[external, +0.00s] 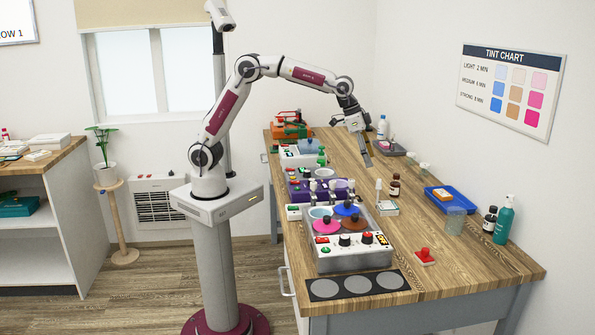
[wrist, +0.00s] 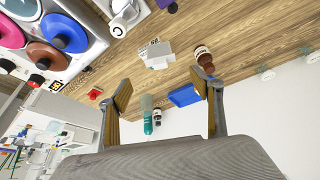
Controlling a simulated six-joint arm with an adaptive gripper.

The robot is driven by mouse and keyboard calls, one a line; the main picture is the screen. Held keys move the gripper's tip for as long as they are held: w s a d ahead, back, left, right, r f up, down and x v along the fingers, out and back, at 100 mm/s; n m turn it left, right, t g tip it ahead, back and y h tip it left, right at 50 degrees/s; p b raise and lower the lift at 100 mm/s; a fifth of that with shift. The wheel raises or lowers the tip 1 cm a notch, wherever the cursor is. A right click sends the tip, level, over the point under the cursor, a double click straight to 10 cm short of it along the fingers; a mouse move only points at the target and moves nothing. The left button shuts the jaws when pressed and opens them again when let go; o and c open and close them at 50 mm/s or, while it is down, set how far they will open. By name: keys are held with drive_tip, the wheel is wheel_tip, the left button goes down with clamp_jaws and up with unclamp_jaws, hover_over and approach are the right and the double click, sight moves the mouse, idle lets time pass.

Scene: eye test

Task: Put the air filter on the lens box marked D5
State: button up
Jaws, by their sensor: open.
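A small white box (external: 387,208) stands on the wooden bench, right of the dye tanks. In the wrist view the white box (wrist: 158,56) shows dark marks on its label, too small to read, so I cannot tell if it is the lens box marked D5. I cannot pick out the air filter with certainty in either view. My gripper (external: 367,160) is open above the far part of the bench, beyond the white box. In the wrist view my gripper (wrist: 160,88) has its two fingers wide apart with nothing held between them.
A brown bottle (external: 395,187) stands close behind the box. A blue tray (external: 441,203), a clear beaker (external: 455,221), a green bottle (external: 503,222) and a red stamp (external: 425,256) are on the right part. The tinting machine (external: 350,260) with coloured lids fills the bench's near left.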

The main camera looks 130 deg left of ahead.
drive_tip(key=shift+d, duration=0.15)
drive_tip(key=s+d+r+m, duration=0.1)
drive_tip(key=s+d+r, duration=0.3)
drive_tip(key=s+d, duration=0.45)
drive_tip(key=s+d+r+m, duration=0.1)
drive_tip(key=s+d+r, duration=0.3)
drive_tip(key=s+d, duration=0.4)
drive_tip(key=s+d+f+m+h, duration=0.1)
drive_tip(key=s+d+f, duration=0.2)
drive_tip(key=s, duration=0.6)
drive_tip(key=s+d+f+m+t, duration=0.1)
drive_tip(key=s+d+f, duration=0.2)
drive_tip(key=s+d, duration=0.4)
drive_tip(key=s, duration=0.3)
drive_tip(key=shift+d+h, duration=0.2)
drive_tip(key=shift+h, duration=0.2)
drive_tip(key=shift+s, duration=0.1)
idle(0.4)
